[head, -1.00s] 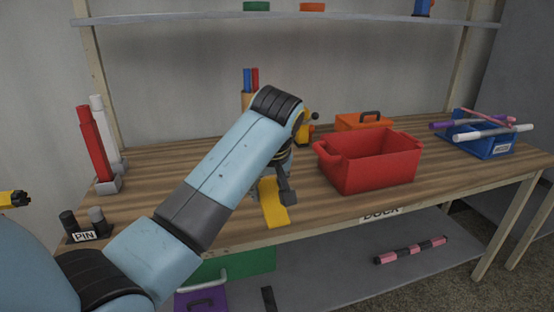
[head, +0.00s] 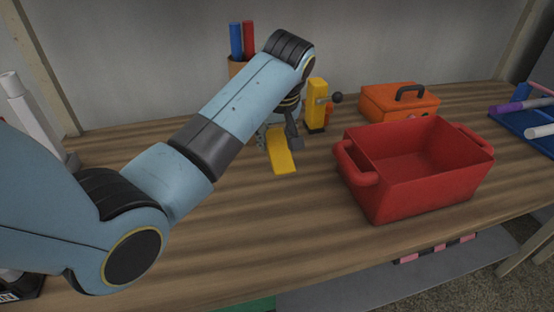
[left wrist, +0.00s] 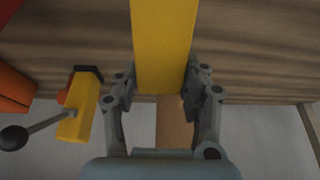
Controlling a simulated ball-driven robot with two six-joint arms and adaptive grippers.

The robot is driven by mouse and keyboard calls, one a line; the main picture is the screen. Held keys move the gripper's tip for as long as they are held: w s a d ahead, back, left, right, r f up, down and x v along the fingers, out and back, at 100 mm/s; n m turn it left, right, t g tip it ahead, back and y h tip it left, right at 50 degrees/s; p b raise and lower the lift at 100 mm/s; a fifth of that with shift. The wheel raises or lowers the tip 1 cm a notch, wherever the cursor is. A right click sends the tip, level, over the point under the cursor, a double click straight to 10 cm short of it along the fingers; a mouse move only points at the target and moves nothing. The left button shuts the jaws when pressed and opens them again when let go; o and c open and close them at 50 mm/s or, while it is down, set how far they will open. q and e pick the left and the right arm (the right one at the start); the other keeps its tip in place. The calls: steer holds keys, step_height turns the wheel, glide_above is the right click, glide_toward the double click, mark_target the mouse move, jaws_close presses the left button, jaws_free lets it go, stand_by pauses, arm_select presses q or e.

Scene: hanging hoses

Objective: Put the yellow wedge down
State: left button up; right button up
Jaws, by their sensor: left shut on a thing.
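The yellow wedge (head: 280,152) is a flat yellow piece at the middle of the wooden workbench in the head view. My left gripper (head: 279,132) is shut on its far end, pointing down at the bench. In the left wrist view the wedge (left wrist: 163,45) sits between the two fingers of my left gripper (left wrist: 163,85), which touch its sides. I cannot tell whether the wedge touches the bench top (head: 230,220). My right gripper is in neither view.
A red bin (head: 420,185) stands right of the wedge. A yellow device with a black-knobbed lever (head: 316,105) and an orange toolbox (head: 400,102) are behind. Blue and red sticks (head: 242,40) stand in a holder at the back. Bench in front of the wedge is clear.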

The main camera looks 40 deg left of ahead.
mark_target(275, 158)
arm_select(q)
step_height(275, 158, down, 6)
steer(key=shift+f, duration=0.25)
steer(key=shift+f+b, duration=0.1)
steer(key=shift+b, duration=0.2)
steer(key=o, duration=1.2)
steer(key=shift+o, duration=0.2)
